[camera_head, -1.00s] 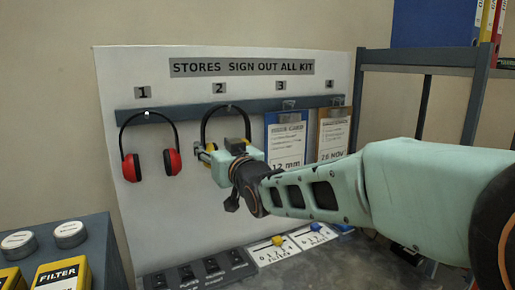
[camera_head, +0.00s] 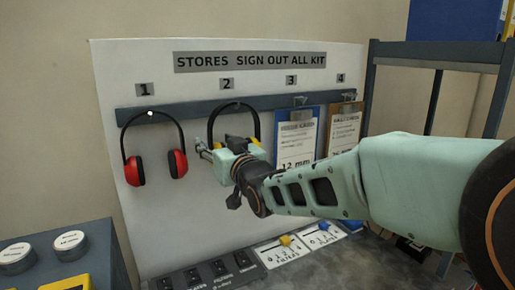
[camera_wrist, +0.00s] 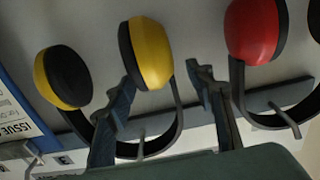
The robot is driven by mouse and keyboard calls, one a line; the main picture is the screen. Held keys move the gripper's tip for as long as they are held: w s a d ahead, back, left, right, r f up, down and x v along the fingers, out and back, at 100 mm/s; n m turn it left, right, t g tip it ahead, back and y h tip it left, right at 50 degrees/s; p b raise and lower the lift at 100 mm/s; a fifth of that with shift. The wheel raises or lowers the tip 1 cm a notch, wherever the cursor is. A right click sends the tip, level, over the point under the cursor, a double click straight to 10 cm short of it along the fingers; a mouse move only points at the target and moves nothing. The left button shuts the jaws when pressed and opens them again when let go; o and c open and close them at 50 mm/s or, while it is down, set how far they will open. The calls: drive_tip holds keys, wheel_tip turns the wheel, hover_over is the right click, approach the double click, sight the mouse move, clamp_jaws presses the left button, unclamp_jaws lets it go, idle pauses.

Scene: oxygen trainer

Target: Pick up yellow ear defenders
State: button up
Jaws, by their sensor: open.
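The yellow ear defenders hang by their black headband (camera_head: 257,122) under number 2 on the rail. In the head view my gripper hides most of their cups. In the wrist view, one yellow cup (camera_wrist: 150,50) sits just beyond and between my fingertips, nearer the left finger. The other yellow cup (camera_wrist: 60,78), with its black pad, is to the left, outside the fingers. My gripper (camera_wrist: 162,78) is open, with nothing held between the fingers. In the head view my gripper (camera_head: 203,149) is in front of the lower part of the ear defenders. Contact cannot be told.
Red ear defenders (camera_head: 178,163) hang at number 1; their red cup (camera_wrist: 252,30) is close to my right finger in the wrist view. Clipboards (camera_head: 297,140) hang at numbers 3 and 4. A dark shelf frame (camera_head: 440,55) stands at right. Labelled switches (camera_head: 285,250) lie below.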

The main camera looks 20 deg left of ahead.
drive_tip(key=shift+c, duration=0.5)
clamp_jaws()
drive_tip(key=shift+r, duration=0.25)
